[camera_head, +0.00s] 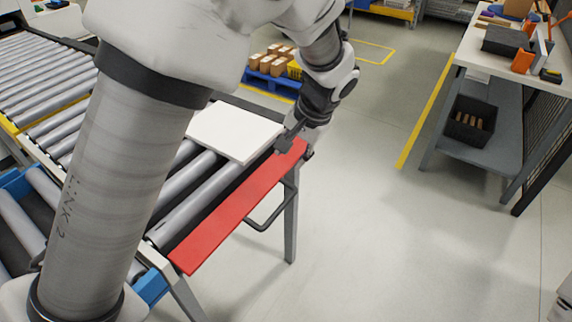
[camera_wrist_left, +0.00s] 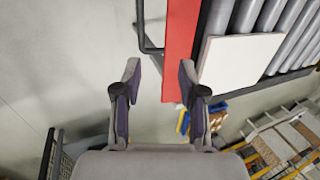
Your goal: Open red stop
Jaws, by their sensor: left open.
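The red stop (camera_head: 240,208) is a long flat red bar along the near right edge of the roller conveyor. In the left wrist view the red stop (camera_wrist_left: 181,45) runs up from behind the right fingertip. My left gripper (camera_head: 288,141) is at the far end of the stop, close above it. In the left wrist view my left gripper (camera_wrist_left: 157,75) is open and empty, with pale floor between its fingers. I cannot tell whether a finger touches the stop. A white panel (camera_head: 236,131) lies on the rollers beside the stop. My right gripper is not in view.
A dark bent bar (camera_head: 268,218) sticks out below the stop by the conveyor leg. A blue pallet (camera_head: 272,83) with boxes stands behind. A workbench (camera_head: 500,58) with tools and a dark bin (camera_head: 470,123) is at the right. The floor between is clear.

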